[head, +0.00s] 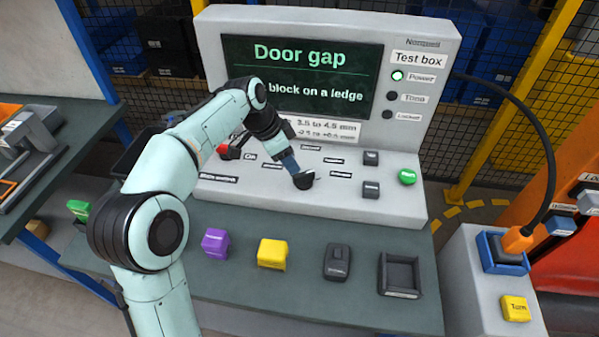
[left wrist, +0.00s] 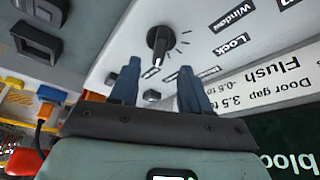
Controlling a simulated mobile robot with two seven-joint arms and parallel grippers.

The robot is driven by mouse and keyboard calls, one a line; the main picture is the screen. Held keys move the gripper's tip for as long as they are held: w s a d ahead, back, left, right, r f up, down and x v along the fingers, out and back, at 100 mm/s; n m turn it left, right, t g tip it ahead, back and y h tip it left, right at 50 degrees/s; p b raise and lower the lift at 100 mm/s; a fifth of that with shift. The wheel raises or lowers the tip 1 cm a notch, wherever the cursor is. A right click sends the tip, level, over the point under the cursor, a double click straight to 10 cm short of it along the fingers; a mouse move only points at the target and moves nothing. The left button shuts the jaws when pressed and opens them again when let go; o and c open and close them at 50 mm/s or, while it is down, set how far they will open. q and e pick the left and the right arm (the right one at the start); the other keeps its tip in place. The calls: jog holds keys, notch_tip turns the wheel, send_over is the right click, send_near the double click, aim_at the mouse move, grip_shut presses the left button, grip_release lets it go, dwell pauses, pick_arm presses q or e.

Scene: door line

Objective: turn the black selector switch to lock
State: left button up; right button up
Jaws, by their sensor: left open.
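The black selector switch (head: 303,181) sits on the console's sloped panel, partly covered by my left gripper in the head view. In the left wrist view the switch (left wrist: 158,40) is a long black knob with a white mark at its lower end. Tick marks fan out to its right, beside the Window label (left wrist: 233,17), the Lock label (left wrist: 233,45) and a small label partly hidden by a finger. The white mark points down toward my gripper, not at Lock. My left gripper (left wrist: 157,85) is open, its blue fingers just short of the knob with nothing between them. My right gripper is out of view.
The test box screen (head: 300,75) reads Door gap. The Power lamp (head: 397,76) is lit; the Locked lamp (head: 387,114) is dark. A green button (head: 407,177) is at right. Purple (head: 215,243) and yellow (head: 272,253) blocks and a black tray (head: 399,275) stand in front.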

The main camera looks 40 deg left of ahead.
aim_at(300, 174)
pick_arm(q)
jog(key=x, duration=0.7)
jog(key=shift+w+b, duration=0.1)
jog(key=shift+b, duration=0.2)
grip_shut()
